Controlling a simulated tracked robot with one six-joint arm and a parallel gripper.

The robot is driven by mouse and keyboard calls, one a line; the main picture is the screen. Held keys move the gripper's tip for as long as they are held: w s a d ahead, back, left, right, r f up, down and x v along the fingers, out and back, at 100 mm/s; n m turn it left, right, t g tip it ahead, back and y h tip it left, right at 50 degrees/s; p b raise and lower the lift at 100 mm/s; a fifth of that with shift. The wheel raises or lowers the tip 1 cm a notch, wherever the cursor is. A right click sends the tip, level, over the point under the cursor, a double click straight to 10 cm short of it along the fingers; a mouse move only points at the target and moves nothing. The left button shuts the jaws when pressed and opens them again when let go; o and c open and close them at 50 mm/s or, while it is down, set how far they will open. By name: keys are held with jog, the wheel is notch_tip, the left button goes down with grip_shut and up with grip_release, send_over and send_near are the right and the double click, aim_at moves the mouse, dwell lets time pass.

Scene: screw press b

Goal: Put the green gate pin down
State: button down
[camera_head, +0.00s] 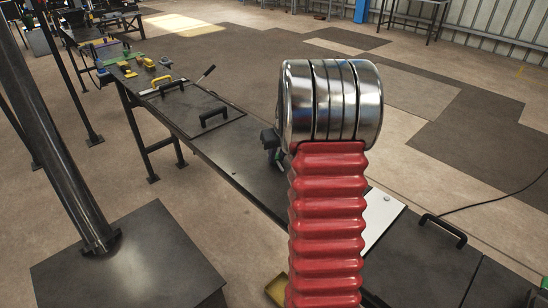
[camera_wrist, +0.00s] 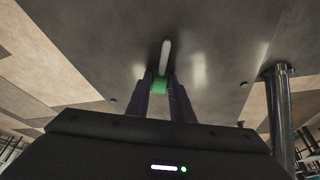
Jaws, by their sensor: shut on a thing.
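The green gate pin shows in the wrist view as a green grip (camera_wrist: 160,85) with a pale rod (camera_wrist: 165,57) pointing away from me. My gripper (camera_wrist: 160,88) is shut on the green part, one dark finger on each side. Beyond the rod is a dark flat surface; I cannot tell whether the rod touches it. In the head view my gripper (camera_head: 276,152) is mostly hidden behind my red arm, with a small bit of green beside it, over or near the dark bench (camera_head: 245,165).
The bench carries a black handle (camera_head: 214,116), a yellow handle (camera_head: 172,84) and small yellow blocks (camera_head: 150,62) toward its far end. A white plate (camera_head: 383,215) lies right of my arm. A dark post (camera_head: 62,130) stands at left.

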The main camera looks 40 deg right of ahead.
jog(key=c, duration=1.6)
grip_release()
jog(key=shift+o, duration=0.2)
jog(key=shift+r, duration=0.1)
jog(key=v, duration=1.2)
